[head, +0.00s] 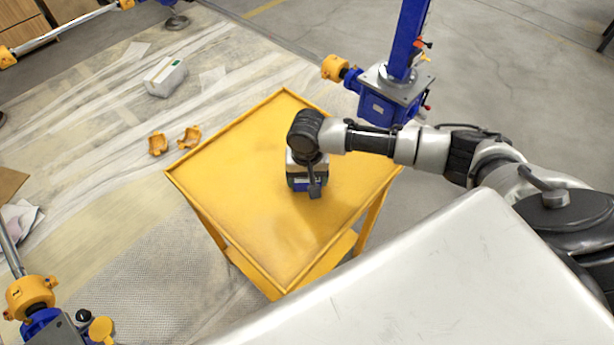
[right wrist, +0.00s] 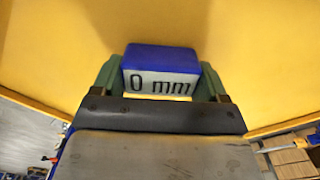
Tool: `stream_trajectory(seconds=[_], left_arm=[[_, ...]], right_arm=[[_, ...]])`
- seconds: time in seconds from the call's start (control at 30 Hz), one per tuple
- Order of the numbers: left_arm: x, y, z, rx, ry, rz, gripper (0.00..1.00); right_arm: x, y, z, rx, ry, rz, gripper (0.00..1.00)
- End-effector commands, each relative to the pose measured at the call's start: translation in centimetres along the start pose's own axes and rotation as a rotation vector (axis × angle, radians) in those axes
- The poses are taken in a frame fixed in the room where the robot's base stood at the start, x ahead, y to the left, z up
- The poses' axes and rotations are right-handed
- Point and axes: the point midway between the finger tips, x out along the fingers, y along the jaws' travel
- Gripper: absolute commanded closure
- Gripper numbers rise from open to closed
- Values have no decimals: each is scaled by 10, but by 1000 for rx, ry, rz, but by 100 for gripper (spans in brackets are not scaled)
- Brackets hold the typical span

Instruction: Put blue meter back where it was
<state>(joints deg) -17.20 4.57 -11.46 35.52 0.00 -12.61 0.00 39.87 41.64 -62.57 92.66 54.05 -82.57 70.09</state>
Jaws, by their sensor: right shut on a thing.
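The blue meter (right wrist: 160,60) has a blue top and a pale face reading "0 mm". In the right wrist view it sits between the two green fingers of my right gripper (right wrist: 160,80), which is shut on it. In the head view my right gripper (head: 306,178) is over the middle of the yellow cart top, and a bit of the blue meter (head: 302,186) shows beneath it. The wrist hides most of the meter there. I cannot tell whether the meter touches the cart top. My left gripper is not in view.
The yellow cart (head: 245,205) has a raised rim and a clear top around the gripper. A blue screw jack (head: 385,95) stands behind it. Two orange clamp pieces (head: 174,142) and a white box (head: 164,77) lie on the floor sheeting at left.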

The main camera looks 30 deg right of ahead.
Motion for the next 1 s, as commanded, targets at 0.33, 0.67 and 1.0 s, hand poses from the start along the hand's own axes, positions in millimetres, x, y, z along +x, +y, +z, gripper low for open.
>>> stream_trajectory(seconds=[0.33, 0.67, 1.0], left_arm=[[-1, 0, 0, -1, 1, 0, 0], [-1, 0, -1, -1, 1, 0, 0], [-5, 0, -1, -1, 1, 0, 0]], right_arm=[[2, 0, 0, 0, 0, -1, 20], [2, 0, 0, 0, 0, -1, 0], [-36, -1, 0, 0, 1, -4, 0]])
